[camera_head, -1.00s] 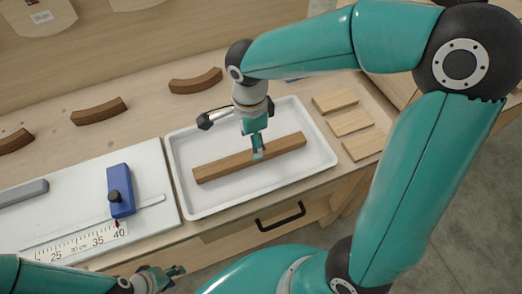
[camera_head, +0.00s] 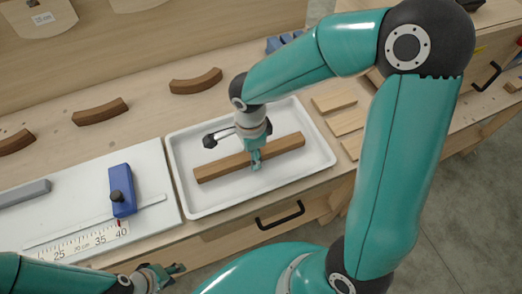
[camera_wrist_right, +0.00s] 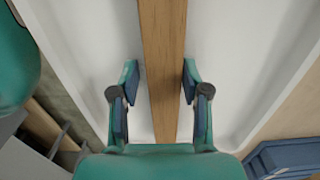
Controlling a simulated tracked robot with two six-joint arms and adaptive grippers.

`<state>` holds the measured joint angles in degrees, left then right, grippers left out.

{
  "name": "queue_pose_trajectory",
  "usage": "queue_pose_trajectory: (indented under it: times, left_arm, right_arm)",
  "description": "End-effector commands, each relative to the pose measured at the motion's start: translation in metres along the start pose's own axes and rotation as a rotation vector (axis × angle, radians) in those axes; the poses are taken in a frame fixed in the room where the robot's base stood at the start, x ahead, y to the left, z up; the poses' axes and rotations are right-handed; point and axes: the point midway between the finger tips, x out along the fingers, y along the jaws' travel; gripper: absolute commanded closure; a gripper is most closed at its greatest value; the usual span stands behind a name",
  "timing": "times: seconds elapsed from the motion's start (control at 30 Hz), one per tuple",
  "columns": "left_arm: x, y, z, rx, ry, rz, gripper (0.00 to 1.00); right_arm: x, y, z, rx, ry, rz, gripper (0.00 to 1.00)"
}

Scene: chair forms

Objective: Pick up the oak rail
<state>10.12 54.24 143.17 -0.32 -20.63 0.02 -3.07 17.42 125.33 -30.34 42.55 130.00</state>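The oak rail (camera_head: 215,168) is a long brown wooden bar lying in the white tray (camera_head: 184,194), tilted up to the right. My right gripper (camera_head: 256,162) is at the rail's middle in the head view. In the right wrist view, its fingers (camera_wrist_right: 160,85) are open on either side of the rail (camera_wrist_right: 163,45), with a gap on both sides and no visible contact. My left gripper (camera_head: 176,274) is at the lower left, away from the rail; its finger opening is too small to judge.
A white board with a ruler scale (camera_head: 80,240) and a blue stop block (camera_head: 122,190) lies left of the tray. Light wooden slats (camera_head: 335,102) lie right of it. Curved brown pieces (camera_head: 196,81) lie behind. A black drawer handle (camera_head: 280,216) is in front.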

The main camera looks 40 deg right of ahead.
Motion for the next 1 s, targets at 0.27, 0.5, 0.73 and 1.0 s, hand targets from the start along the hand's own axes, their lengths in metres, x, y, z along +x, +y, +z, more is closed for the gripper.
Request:
queue_pose_trajectory:
  times: [0.27, 0.5, 0.73, 1.0]
  left_arm:
    - [0.0, 0.0, 0.0, 0.0, 0.0, 0.0, 0.6]
    - [0.0, 0.0, 0.0, 0.0, 0.0, 0.0, 0.6]
    - [0.0, 0.0, 0.0, 0.0, 0.0, 0.0, 0.6]
    - [0.002, -0.001, 0.0, 0.0, 0.0, 0.0, 0.6]
  right_arm:
    - [0.0, 0.0, 0.0, 0.0, 0.0, 0.0, 1.0]
    - [-0.001, 0.0, 0.0, 0.0, 0.0, -0.001, 1.0]
    - [-0.009, -0.001, 0.0, 0.001, 0.0, -0.003, 1.0]
    - [-0.048, -0.002, 0.0, 0.002, -0.002, -0.008, 1.0]
